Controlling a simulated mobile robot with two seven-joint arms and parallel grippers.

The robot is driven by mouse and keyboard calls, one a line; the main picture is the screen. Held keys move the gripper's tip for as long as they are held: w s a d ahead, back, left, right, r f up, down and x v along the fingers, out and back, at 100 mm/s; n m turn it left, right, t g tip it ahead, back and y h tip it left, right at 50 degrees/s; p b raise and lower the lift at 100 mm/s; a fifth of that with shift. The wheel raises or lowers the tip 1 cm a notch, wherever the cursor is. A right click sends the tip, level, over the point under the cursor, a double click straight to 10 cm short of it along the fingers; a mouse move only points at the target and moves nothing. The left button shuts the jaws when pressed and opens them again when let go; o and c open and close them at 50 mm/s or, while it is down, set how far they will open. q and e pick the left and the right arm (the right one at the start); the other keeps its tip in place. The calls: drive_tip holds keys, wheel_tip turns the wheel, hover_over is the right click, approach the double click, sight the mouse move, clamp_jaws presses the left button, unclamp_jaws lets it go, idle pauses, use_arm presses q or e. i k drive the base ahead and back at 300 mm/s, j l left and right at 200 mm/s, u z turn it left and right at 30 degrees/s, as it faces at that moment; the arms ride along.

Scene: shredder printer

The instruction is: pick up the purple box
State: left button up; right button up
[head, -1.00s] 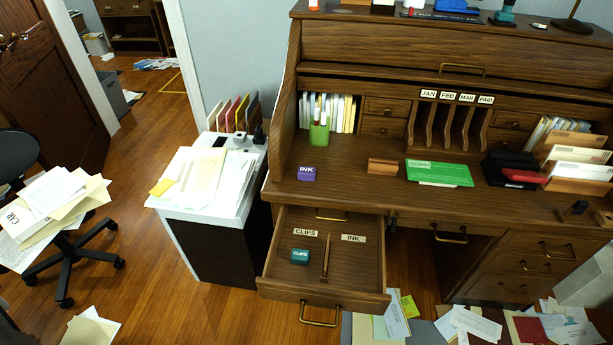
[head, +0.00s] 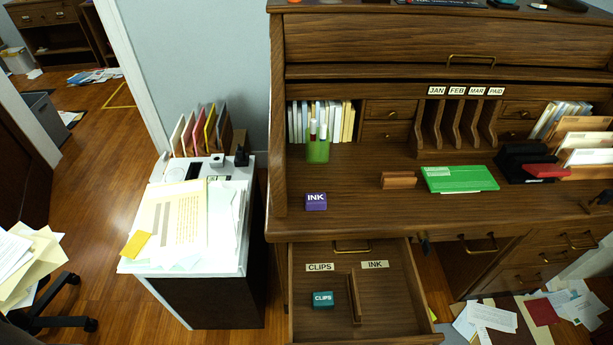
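The purple box (head: 316,201), labelled INK, sits on the desk top (head: 350,215) near its left end, in front of the green pen cup (head: 318,150). Below it, a drawer (head: 372,333) stands pulled open. The drawer has a CLIPS label on the left and an INK label on the right, with a wooden divider (head: 354,298) between. A teal CLIPS box (head: 322,300) lies in the left compartment; the right compartment looks empty. Neither of my grippers shows in the head view.
A white-topped cabinet (head: 232,255) covered in papers stands left of the desk. A wooden block (head: 398,180), a green pad (head: 460,179) and a black and red stapler-like item (head: 545,171) lie right of the purple box. Papers litter the floor at lower right.

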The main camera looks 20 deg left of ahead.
sight(315, 201)
drive_tip(key=j+z, duration=0.2)
drive_tip(key=j, duration=0.3)
drive_tip(key=j+z, duration=0.15)
drive_tip(key=j, duration=0.3)
drive_tip(key=k+j+z, duration=0.2)
drive_tip(key=j, duration=0.3)
drive_tip(key=j+z, duration=0.2)
drive_tip(key=j, duration=0.25)
drive_tip(key=k+j+z, duration=0.15)
drive_tip(key=j, duration=0.3)
drive_tip(key=i+j, duration=0.05)
